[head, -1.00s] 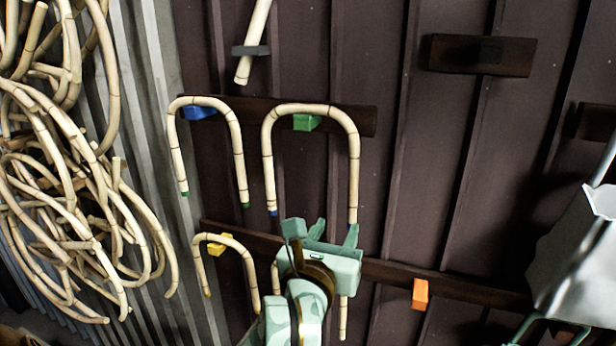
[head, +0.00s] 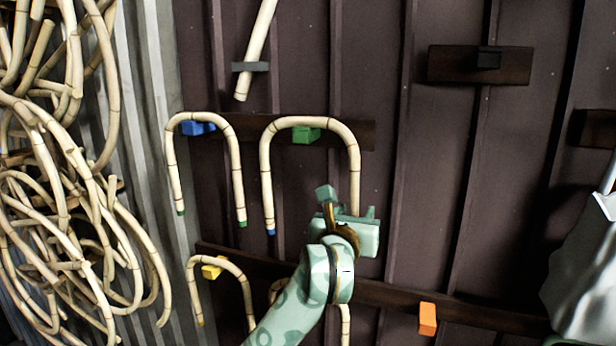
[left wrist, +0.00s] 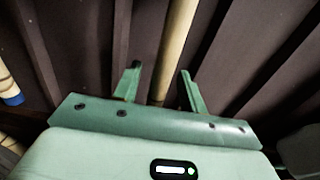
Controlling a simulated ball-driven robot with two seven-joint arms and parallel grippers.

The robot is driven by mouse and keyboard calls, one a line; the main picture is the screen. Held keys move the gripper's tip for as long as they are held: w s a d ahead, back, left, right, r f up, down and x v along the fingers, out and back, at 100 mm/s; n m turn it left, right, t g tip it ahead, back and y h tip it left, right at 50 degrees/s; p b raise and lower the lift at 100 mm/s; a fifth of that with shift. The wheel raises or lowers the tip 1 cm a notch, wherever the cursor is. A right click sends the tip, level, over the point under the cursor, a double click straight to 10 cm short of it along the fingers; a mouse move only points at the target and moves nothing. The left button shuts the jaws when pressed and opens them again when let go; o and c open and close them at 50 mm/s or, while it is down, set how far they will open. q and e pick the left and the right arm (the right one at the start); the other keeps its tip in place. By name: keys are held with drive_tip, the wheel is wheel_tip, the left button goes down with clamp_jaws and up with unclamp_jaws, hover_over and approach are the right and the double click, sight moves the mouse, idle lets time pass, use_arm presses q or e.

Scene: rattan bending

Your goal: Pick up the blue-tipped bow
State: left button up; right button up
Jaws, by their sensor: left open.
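The blue-tipped bow (head: 264,170) is an upside-down U of pale rattan hanging over a green peg (head: 307,134). Its left leg ends in a blue tip, which also shows at the left edge of the left wrist view (left wrist: 13,98). My left gripper (head: 348,205) is at the lower part of the bow's right leg and hides that leg's end. In the left wrist view my left gripper (left wrist: 158,88) is open, with a rattan leg (left wrist: 176,42) showing between its fingers, apart from both. My right gripper is not in view.
A green-tipped bow (head: 235,175) hangs on a blue peg (head: 196,127) to the left. Another bow (head: 246,290) hangs on a yellow peg (head: 212,268) below. An orange peg (head: 428,319) is bare. Coiled rattan (head: 70,220) fills the left; a pale crumpled thing (head: 585,285) is at right.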

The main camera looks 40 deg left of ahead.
use_arm(q)
clamp_jaws()
drive_tip(key=shift+r, duration=0.1)
